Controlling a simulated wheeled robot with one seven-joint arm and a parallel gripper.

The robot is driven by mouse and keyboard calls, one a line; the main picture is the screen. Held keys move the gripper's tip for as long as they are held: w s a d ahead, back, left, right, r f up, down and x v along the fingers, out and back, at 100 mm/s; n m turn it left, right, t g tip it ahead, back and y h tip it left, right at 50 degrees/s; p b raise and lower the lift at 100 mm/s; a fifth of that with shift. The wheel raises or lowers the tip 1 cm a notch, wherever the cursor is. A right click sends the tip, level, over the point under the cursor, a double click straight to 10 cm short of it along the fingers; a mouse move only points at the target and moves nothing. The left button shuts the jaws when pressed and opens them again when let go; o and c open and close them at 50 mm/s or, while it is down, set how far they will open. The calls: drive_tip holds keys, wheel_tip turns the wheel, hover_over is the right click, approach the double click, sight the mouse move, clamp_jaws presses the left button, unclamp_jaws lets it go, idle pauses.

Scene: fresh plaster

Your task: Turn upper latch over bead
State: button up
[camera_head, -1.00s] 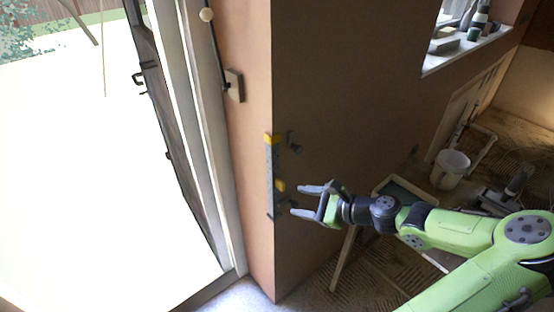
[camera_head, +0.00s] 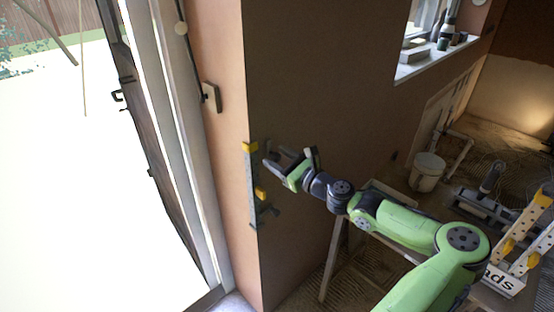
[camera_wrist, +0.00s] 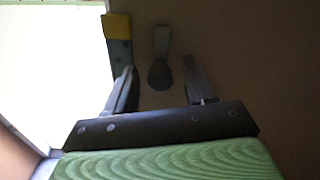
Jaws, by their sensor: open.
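The bead (camera_head: 252,185) is a narrow grey strip with yellow parts, upright along the wall corner. Its yellow upper end (camera_wrist: 117,27) shows at the upper left of the wrist view. The upper latch (camera_wrist: 161,42) is a small dark grey piece on the wall just right of the bead, apart from it, pointing upward from a rounded dark end. My gripper (camera_head: 288,158) is open at the wall, its fingers to the left and right of the latch in the wrist view (camera_wrist: 160,90). Contact cannot be told. In the head view my fingers largely cover the latch.
A dark lower latch (camera_head: 270,211) sits beside the bead's lower end. A bright door opening (camera_head: 90,200) lies left of the corner. A switch box (camera_head: 211,97) is on the narrow wall face. A bucket (camera_head: 427,172) and a ladder (camera_head: 528,230) stand at the right.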

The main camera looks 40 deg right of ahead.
drive_tip(key=shift+w, duration=0.45)
clamp_jaws()
